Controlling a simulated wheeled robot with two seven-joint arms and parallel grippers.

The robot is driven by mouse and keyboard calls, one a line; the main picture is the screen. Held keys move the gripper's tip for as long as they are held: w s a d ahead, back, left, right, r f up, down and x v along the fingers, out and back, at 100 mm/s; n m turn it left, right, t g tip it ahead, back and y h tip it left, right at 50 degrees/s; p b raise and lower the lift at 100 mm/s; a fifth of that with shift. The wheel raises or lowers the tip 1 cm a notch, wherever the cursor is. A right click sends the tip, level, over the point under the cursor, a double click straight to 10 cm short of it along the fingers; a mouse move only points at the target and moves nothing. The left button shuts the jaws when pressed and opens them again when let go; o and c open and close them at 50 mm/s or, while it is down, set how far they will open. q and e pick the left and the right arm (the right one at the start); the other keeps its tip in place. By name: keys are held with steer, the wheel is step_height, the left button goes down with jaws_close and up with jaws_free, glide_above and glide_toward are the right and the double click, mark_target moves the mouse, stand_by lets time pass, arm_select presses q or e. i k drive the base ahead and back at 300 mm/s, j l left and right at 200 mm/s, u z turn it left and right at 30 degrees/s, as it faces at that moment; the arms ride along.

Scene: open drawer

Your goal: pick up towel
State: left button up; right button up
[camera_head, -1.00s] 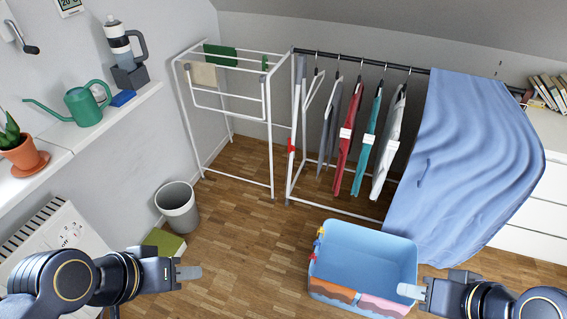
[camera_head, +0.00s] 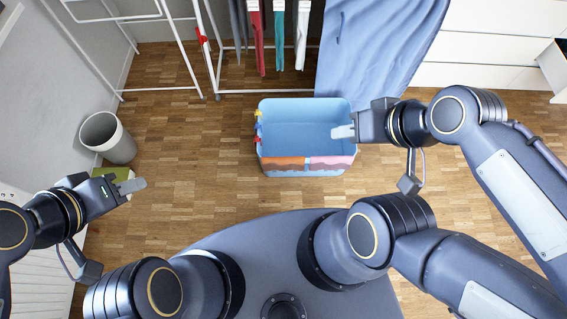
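A large light blue cloth (camera_head: 380,40), which may be the towel, hangs from the rack at the top right of centre. Orange and pink pieces show along the front of a blue tub (camera_head: 300,108) on the floor; I cannot tell if they are cloth. My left gripper (camera_head: 138,184) is over the floor at the left, beside the bin and far from the blue cloth. My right gripper (camera_head: 344,132) is at the tub's right edge in the picture, below the blue cloth. Fingertips overlap in both grippers, so their opening is unclear. Neither visibly holds anything.
A grey waste bin (camera_head: 108,140) and a green box (camera_head: 118,178) stand at the left. A white drying rack (camera_head: 160,92) is at the upper left. Red, teal and white garments hang beside the blue cloth. White drawers (camera_head: 480,48) are at the upper right. Wooden floor is clear left of the tub.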

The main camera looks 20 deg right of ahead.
mark_target(331, 163)
steer(key=z, duration=1.25)
steer(key=u, duration=1.75)
steer(key=z, duration=1.75)
steer(key=i+j, duration=0.05)
steer(key=j, duration=0.05)
